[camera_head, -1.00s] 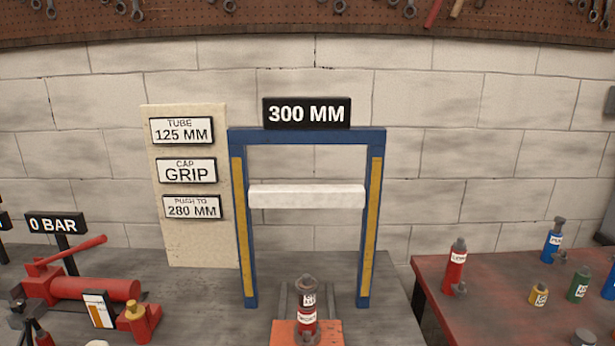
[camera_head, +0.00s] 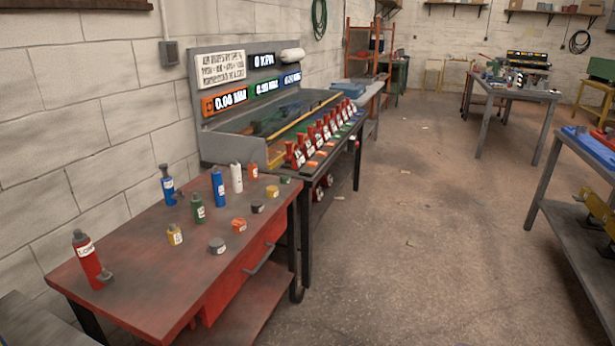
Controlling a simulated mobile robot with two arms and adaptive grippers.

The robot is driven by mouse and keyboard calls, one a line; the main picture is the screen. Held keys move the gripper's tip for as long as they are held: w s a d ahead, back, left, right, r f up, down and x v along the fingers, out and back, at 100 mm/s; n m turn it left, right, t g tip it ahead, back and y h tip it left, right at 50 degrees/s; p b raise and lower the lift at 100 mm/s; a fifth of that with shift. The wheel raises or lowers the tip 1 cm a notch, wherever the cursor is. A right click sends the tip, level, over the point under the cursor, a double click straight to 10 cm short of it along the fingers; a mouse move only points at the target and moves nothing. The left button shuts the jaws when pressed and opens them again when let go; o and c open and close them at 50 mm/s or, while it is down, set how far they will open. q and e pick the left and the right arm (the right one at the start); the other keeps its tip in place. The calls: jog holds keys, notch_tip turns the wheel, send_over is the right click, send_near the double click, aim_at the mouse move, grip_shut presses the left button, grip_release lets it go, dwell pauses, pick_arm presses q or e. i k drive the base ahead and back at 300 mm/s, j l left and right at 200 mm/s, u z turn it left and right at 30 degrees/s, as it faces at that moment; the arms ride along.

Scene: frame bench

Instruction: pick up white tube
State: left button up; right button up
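The white tube (camera_head: 237,178) stands upright on the red table (camera_head: 135,282), towards its far end. A tall blue tube (camera_head: 218,187) stands close to its left, and a short orange-red piece (camera_head: 253,171) sits to its right. The label on the white tube is too small to read. Neither of my grippers shows in the head view.
Also on the red table are a red tube (camera_head: 91,261), another blue tube (camera_head: 167,184), a green tube (camera_head: 197,208) and several short caps. A grey test bench (camera_head: 250,152) adjoins the far end. The floor (camera_head: 400,250) to the right is clear.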

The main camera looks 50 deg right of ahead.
aim_at(237, 182)
jog(key=z, duration=1.1)
jog(key=u, duration=1.75)
jog(key=z, duration=1.75)
